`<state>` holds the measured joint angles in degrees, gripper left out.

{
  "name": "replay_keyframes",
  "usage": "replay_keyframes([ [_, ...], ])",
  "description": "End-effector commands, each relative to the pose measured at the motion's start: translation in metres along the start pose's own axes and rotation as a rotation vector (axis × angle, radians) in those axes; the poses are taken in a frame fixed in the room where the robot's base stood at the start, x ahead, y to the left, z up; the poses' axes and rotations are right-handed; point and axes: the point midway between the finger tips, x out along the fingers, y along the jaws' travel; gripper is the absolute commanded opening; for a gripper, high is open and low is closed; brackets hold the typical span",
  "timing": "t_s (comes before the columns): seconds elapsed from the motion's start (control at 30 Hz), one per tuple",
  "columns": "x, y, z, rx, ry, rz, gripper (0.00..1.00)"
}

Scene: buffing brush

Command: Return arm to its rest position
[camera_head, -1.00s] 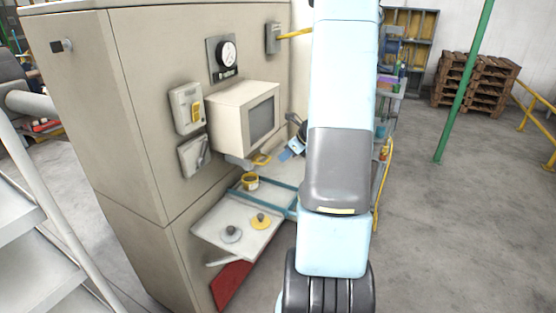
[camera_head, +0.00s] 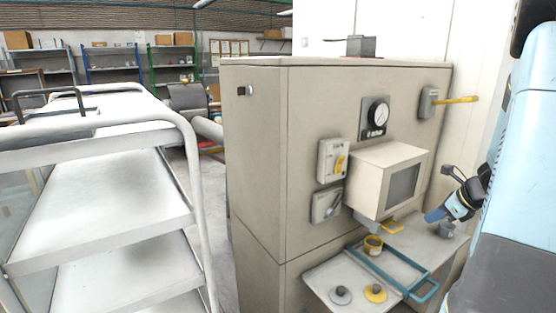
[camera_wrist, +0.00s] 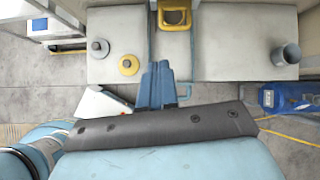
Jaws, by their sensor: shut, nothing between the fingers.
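My arm (camera_head: 505,220) fills the right edge of the head view. My gripper (camera_head: 430,217) points left, beside the screen box and above the right side of the work shelf. In the wrist view my gripper (camera_wrist: 157,70) has its blue fingers together, with nothing between them. Below lies the pale shelf (camera_wrist: 225,50), with a grey knobbed disc (camera_wrist: 98,48), a yellow knobbed disc (camera_wrist: 128,65), a yellow container (camera_wrist: 174,15) and a grey cup (camera_wrist: 287,56). No brush can be made out.
A beige cabinet (camera_head: 255,170) carries a gauge (camera_head: 378,114), switches and a screen box (camera_head: 390,180). A yellow-handled lever (camera_head: 455,100) sticks out at its right. A white tiered cart (camera_head: 110,205) stands at left. A blue frame (camera_head: 385,268) crosses the shelf. Grey floor shows between cart and cabinet.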

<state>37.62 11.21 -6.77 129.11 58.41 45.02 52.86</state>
Motion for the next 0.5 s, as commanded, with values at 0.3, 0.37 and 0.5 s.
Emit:
replay_keyframes([
  [0.3, -0.034, 0.088, 0.08, -0.618, 0.042, 0.09, 0.0],
  [0.37, -0.041, 0.105, 0.089, -0.735, 0.052, 0.106, 0.0],
  [0.5, -0.058, 0.144, 0.108, -1.006, 0.074, 0.14, 0.0],
])
